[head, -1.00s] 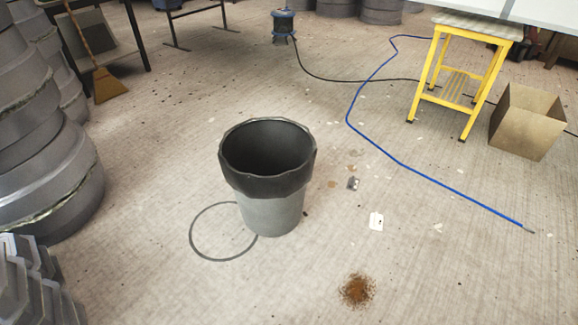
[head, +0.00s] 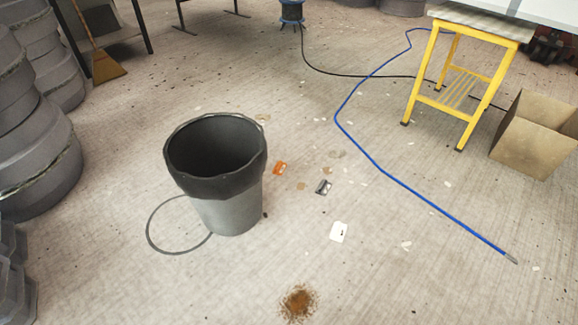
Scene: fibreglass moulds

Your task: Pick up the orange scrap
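The orange scrap (head: 280,168) lies flat on the floor, just right of the grey bin (head: 228,208) with a black liner folded over its rim. It is small, with a pale mark on it. A dark grey scrap (head: 323,187) and a white scrap (head: 339,232) lie on the floor to its right and nearer to me. Neither of my grippers is in view.
A blue hose (head: 383,172) runs along the floor to the right. A yellow stool (head: 462,90) and an open cardboard box (head: 530,145) stand at right. Stacked grey moulds (head: 40,170) line the left. A brown spill (head: 298,302) lies in front. The floor between is mostly open.

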